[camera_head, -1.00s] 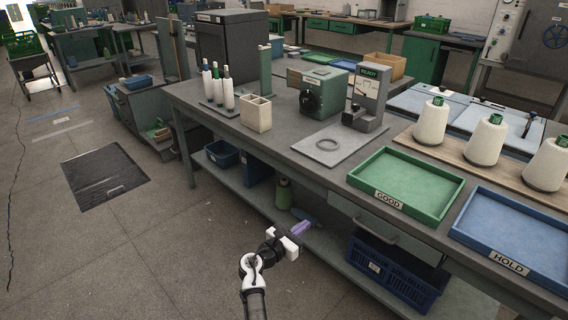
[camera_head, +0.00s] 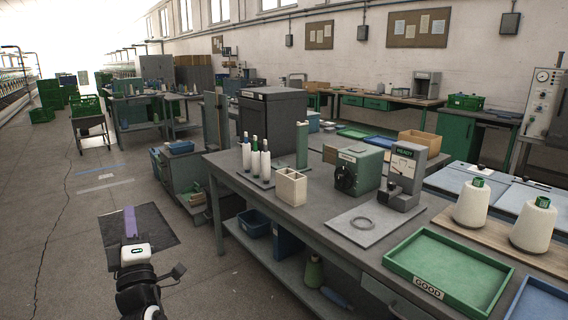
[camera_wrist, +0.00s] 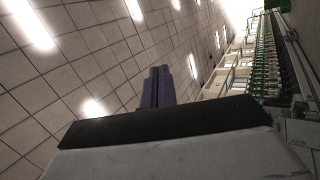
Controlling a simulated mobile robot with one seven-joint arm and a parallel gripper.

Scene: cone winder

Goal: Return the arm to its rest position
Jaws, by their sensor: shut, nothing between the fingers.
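My gripper (camera_head: 130,222) is at the lower left in the head view, in front of the workbench's left end and apart from it. Its purple fingers point up and lie together with nothing between them. Behind them in the picture is the dark floor mat (camera_head: 157,226). In the wrist view the shut fingers (camera_wrist: 158,86) point toward the tiled ceiling (camera_wrist: 90,60) with its bright lamps. My white wrist and dark forearm show below the gripper in the head view.
The workbench (camera_head: 232,176) holds a green GOOD tray (camera_head: 450,268), a blue tray (camera_head: 540,302), white yarn cones (camera_head: 472,204), a READY device (camera_head: 404,172) and a beige box (camera_head: 291,187). Open floor (camera_head: 60,180) lies to the left.

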